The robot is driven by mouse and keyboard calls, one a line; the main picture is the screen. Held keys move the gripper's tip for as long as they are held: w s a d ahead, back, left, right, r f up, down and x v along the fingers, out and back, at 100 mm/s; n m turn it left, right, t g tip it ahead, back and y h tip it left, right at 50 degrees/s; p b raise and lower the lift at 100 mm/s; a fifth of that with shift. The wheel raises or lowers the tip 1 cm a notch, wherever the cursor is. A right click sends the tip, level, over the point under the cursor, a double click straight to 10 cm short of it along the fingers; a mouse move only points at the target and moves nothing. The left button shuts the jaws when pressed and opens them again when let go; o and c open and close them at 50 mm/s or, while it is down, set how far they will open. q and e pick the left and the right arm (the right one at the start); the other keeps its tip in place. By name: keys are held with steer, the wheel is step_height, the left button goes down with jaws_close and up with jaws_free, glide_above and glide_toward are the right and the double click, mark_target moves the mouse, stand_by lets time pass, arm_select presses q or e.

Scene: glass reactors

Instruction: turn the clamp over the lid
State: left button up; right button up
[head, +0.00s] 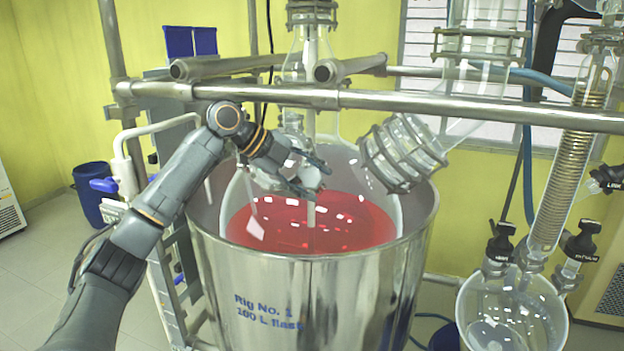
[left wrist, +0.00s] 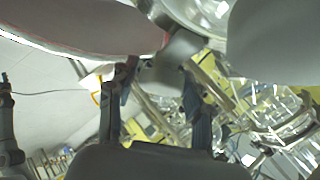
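My left gripper (head: 314,177) hangs over the wide mouth of the steel vessel, above red liquid in a large glass flask (head: 365,212). Its two dark fingers stand apart, on either side of a pale grey-white part (head: 310,179) by the flask's middle. In the left wrist view a grey rounded part (left wrist: 160,79) sits between the fingertips, with slim gaps beside it. I cannot tell whether it is the clamp or touches the fingers. The lid cannot be made out clearly. My right gripper is not in view.
A steel rail (head: 450,106) crosses just above the gripper and vessel. A clamped glass joint (head: 402,152) slants in to the right of the gripper. The steel vessel (head: 315,290) carries blue lettering. Glass coil ware (head: 565,170) stands at the right.

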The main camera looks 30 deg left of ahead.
arm_select(q)
steer(key=shift+o, duration=0.5)
steer(key=shift+w, duration=0.1)
steer(key=shift+a+r, duration=0.15)
steer(key=shift+r, duration=0.05)
steer(key=v, duration=1.1)
steer(key=shift+s, duration=0.3)
steer(key=shift+a, duration=0.1)
